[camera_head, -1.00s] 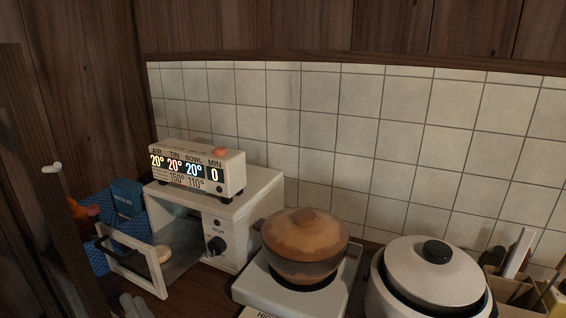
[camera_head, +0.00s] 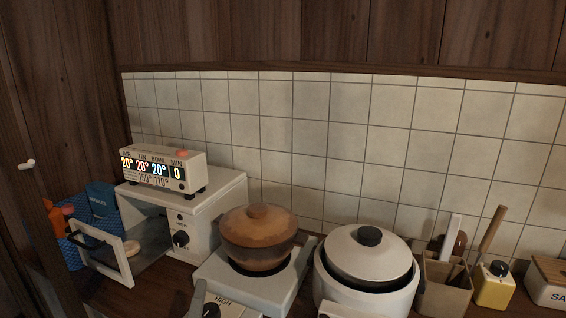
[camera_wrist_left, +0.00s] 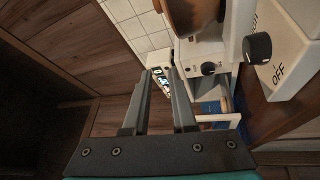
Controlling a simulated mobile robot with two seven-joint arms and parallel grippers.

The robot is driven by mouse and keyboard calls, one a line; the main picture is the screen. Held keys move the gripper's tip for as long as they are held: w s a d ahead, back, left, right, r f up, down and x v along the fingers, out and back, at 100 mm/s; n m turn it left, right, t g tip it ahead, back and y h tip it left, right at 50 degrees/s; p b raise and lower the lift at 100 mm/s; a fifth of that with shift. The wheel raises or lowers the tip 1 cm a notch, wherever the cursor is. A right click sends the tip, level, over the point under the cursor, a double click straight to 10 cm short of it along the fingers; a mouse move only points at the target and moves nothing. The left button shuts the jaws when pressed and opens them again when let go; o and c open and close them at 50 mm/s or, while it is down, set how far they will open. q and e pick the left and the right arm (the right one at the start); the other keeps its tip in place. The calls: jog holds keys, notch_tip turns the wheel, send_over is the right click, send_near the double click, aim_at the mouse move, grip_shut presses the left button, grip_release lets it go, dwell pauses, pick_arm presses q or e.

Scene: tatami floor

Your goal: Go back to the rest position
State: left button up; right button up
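My left gripper (camera_wrist_left: 160,76) shows clearly in the left wrist view. Its two grey fingers are apart, with nothing held between them. In that view the fingers point toward the tiled wall and the white toaster oven with its display box. My right gripper is in neither view.
A toaster oven (camera_head: 209,206) with its door (camera_head: 121,262) open stands left, a display box (camera_head: 164,168) on top. Rightward are a brown pot (camera_head: 258,240) on a stove (camera_head: 222,278), a lidded white cooker (camera_head: 367,259), a utensil holder (camera_head: 442,289) and a yellow timer (camera_head: 494,288). Tiles (camera_head: 340,140) close the back.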

pick_arm(q)
jog(key=s+d+f+m+g+h, duration=0.3)
jog(key=s+f+m+g, duration=0.15)
jog(key=f+m, duration=0.2)
jog(key=s+d+f+m+g+h, duration=0.3)
jog(key=s+d+f+m+g, duration=0.15)
jog(key=m, duration=0.25)
jog(key=s+a+f+m+g+y, duration=0.45)
jog(key=s+a+f+g, duration=0.3)
jog(key=s+a, duration=0.4)
notch_tip(320, 180, down, 22)
jog(key=s+d+g+y, duration=0.1)
jog(key=s+g, duration=0.1)
jog(key=s, duration=0.1)
jog(key=s+a+f, duration=0.3)
jog(key=s+f, duration=1)
jog(key=shift+s+a+f+g, duration=0.15)
jog(key=shift+a+g, duration=0.05)
jog(key=shift+g, duration=0.15)
